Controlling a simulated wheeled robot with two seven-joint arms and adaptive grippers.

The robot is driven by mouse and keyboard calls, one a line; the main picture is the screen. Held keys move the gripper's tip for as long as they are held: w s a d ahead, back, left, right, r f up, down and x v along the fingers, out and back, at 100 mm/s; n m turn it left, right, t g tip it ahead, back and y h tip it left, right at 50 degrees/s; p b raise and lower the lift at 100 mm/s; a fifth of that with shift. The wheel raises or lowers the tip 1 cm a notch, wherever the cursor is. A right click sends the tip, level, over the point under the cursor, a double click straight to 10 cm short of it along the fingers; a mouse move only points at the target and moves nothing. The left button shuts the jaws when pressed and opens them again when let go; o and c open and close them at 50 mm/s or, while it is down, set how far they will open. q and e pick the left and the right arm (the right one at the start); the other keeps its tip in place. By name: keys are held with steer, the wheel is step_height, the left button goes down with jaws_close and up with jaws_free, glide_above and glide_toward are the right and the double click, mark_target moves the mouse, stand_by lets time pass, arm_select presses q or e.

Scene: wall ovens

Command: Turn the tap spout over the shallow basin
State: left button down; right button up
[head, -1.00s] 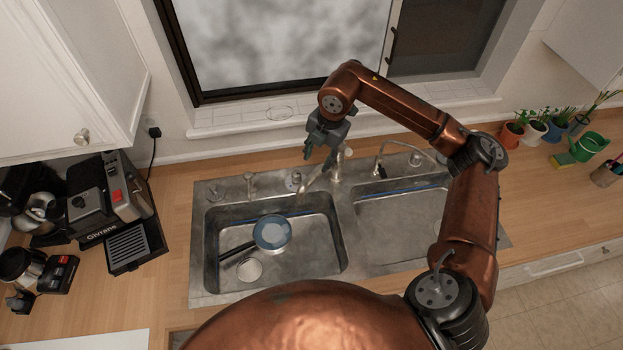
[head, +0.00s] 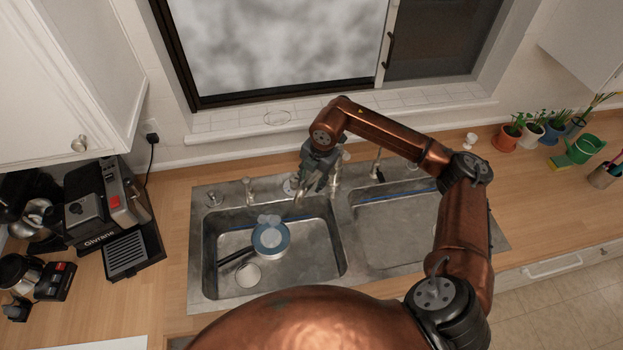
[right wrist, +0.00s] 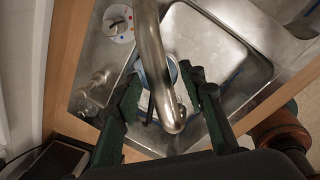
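The metal tap spout (head: 299,196) points over the left basin (head: 225,285), which holds dishes. The shallow basin (head: 395,235) is on the right and looks empty. My right gripper (head: 309,190) is down at the spout behind the left basin. In the right wrist view the spout (right wrist: 152,60) runs between the two dark green fingers of my right gripper (right wrist: 166,95). The fingers are apart, one on each side, with gaps visible beside the spout. My left gripper is not in view.
A blue-rimmed dish (head: 270,240) and a dark-handled pan lie in the left basin. A smaller tap (head: 377,168) stands behind the right basin. A coffee machine (head: 105,205) is at the left, potted plants (head: 507,134) at the right. The window sill is behind.

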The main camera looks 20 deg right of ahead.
steer(key=shift+c, duration=0.3)
jaws_close()
stand_by(0.4)
